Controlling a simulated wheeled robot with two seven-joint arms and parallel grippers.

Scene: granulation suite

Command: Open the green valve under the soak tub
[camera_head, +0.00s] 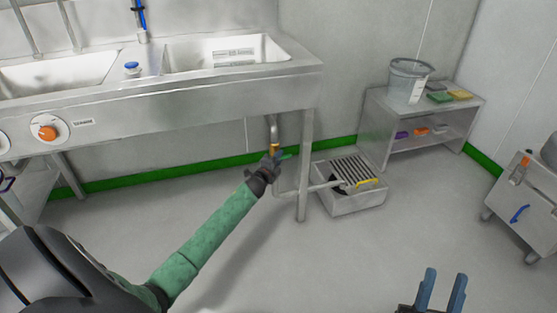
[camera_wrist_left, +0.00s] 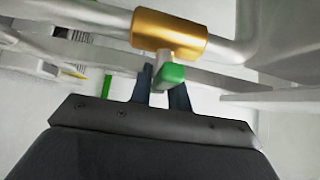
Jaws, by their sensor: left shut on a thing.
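The green valve has a brass body (camera_wrist_left: 170,30) on a grey pipe and a short lever with a green grip (camera_wrist_left: 173,74). In the left wrist view the lever sticks out from the brass body, crosswise to the pipe. The brass part also shows under the tub in the head view (camera_head: 275,147). My left gripper (camera_wrist_left: 160,88) is shut on the green lever, one finger on each side. It also shows in the head view (camera_head: 274,158), where it partly hides the lever. The soak tub (camera_head: 228,54) is the right basin above. My right gripper (camera_head: 443,288) is open and empty at the bottom right.
A steel leg (camera_head: 305,170) stands just right of the valve. A floor drain box (camera_head: 350,203) with a grate and yellow handle lies beyond it. A low steel table (camera_head: 382,148) carries a bucket (camera_head: 409,82) and sponges. A cart (camera_head: 522,203) stands at right. The middle floor is clear.

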